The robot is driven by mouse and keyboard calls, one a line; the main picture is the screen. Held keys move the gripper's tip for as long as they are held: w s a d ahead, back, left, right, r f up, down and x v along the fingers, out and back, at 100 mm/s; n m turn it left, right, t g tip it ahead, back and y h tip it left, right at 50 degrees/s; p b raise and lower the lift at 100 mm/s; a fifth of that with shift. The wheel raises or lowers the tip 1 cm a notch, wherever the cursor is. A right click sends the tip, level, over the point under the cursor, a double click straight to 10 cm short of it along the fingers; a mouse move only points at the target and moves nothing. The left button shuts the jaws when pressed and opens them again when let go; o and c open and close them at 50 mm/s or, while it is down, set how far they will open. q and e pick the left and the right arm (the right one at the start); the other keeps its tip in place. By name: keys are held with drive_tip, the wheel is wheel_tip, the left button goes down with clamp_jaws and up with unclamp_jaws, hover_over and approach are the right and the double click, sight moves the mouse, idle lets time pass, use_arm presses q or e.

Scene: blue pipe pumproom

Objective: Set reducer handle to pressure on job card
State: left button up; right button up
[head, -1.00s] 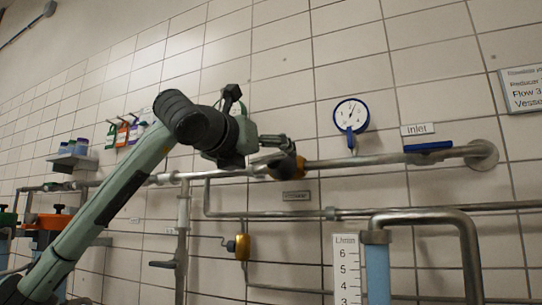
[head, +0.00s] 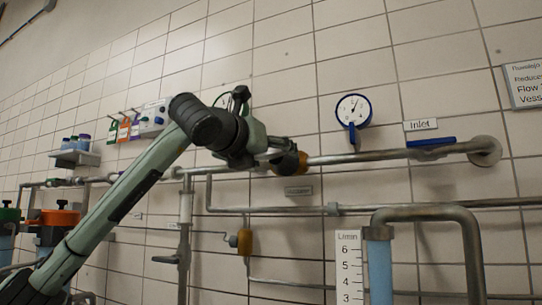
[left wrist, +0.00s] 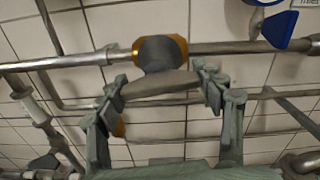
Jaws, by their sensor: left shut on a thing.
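The reducer (head: 301,161) is an orange-brown body on the steel inlet pipe; in the left wrist view the reducer body (left wrist: 160,50) has a grey middle. Its grey bar handle (left wrist: 160,84) lies across, slightly tilted, between my fingers. My left gripper (head: 285,158) is at the reducer; in the left wrist view my left gripper (left wrist: 161,85) is shut on the handle, one finger at each end. A pressure gauge (head: 352,110) with blue rim and white face hangs right of it; its reading is too small to tell. My right gripper is not in view.
A blue inlet lever (head: 431,142) sits on the same pipe, under the "Inlet" label (head: 421,125). Below are more pipes, a yellow fitting (head: 245,242) and a flow tube (head: 378,270) with a scale. A shelf (head: 75,159) with jars is at the left.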

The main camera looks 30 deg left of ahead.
use_arm(q)
drive_tip(key=shift+m+b, duration=0.3)
drive_tip(key=shift+m, duration=2.7)
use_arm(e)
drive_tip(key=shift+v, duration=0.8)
use_arm(q)
drive_tip(key=shift+m, duration=0.3)
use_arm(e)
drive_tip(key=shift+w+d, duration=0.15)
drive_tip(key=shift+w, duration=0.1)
use_arm(q)
drive_tip(key=o, duration=1)
drive_tip(key=shift+o, duration=0.9)
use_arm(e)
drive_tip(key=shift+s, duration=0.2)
